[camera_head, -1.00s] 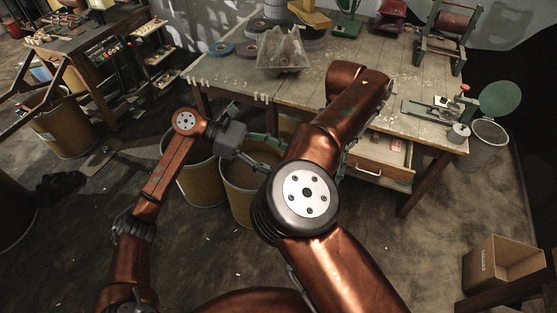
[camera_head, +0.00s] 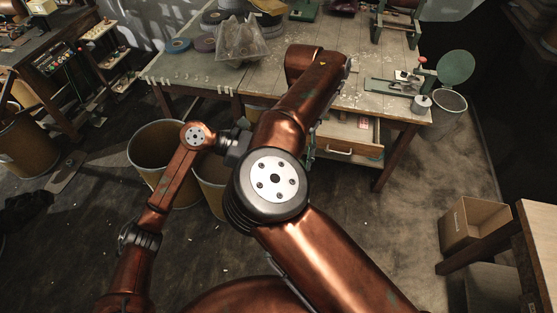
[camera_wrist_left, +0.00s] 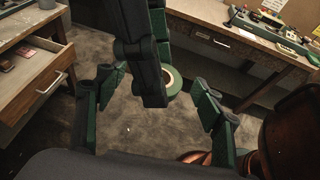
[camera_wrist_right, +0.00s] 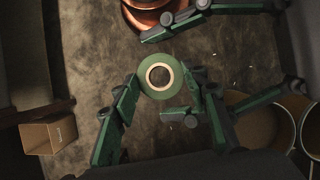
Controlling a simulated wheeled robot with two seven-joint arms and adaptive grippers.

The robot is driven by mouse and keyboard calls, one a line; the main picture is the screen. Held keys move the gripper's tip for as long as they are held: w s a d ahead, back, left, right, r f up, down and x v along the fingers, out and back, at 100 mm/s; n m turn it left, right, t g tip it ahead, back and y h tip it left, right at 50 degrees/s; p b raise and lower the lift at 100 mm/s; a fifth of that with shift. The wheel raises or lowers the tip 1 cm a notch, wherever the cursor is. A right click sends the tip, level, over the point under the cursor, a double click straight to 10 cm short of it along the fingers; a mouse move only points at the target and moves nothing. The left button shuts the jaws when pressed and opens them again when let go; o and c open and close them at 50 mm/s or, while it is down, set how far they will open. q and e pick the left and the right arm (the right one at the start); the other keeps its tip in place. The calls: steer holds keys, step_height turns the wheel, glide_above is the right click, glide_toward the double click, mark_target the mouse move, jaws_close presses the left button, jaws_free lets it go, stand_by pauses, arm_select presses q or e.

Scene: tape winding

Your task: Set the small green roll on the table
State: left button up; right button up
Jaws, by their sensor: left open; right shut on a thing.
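The small green roll (camera_wrist_right: 143,76), a ring with a pale core, is held between the fingertips of my right gripper (camera_wrist_right: 160,84) in the right wrist view. Part of the roll also shows in the left wrist view (camera_wrist_left: 176,84), behind the right gripper's dark finger. My left gripper (camera_wrist_left: 155,88) is open, its fingers spread to either side of the right gripper and roll. I cannot tell whether it touches the roll. In the head view, my right arm hides the roll and most of both grippers. The table (camera_head: 350,97) stands beyond my arms.
A clear plastic bin (camera_head: 240,42) and several rolls (camera_head: 180,45) sit on the table's left part. A green device (camera_head: 395,88) is at its right. A drawer (camera_head: 345,140) stands open at the front. Bins (camera_head: 160,145) and a cardboard box (camera_head: 470,222) stand nearby.

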arm_select(q)
steer(key=shift+d, duration=0.1)
steer(key=shift+c, duration=0.3)
steer(key=c, duration=1.1)
steer(key=shift+c, duration=0.5)
arm_select(e)
steer(key=o, duration=1.1)
